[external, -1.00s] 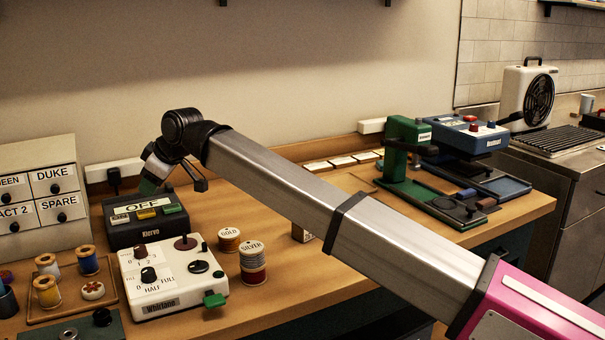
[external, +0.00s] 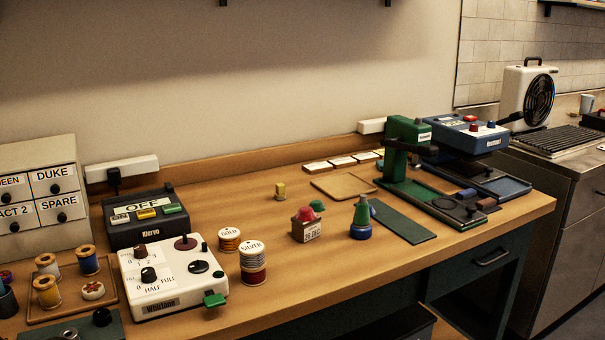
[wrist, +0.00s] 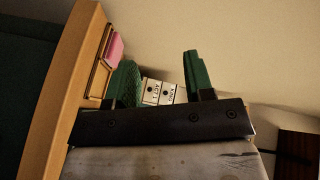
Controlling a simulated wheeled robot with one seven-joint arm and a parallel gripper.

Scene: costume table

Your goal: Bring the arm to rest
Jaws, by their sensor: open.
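My gripper (wrist: 160,82) shows in the wrist view, with two green fingers standing apart and nothing between them. Beyond the fingers are white drawer fronts with labels, at a distance.
A small box with a red top (external: 306,226) and a green-and-blue bottle (external: 361,218) stand mid-table. A green press (external: 405,155) stands at the right.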

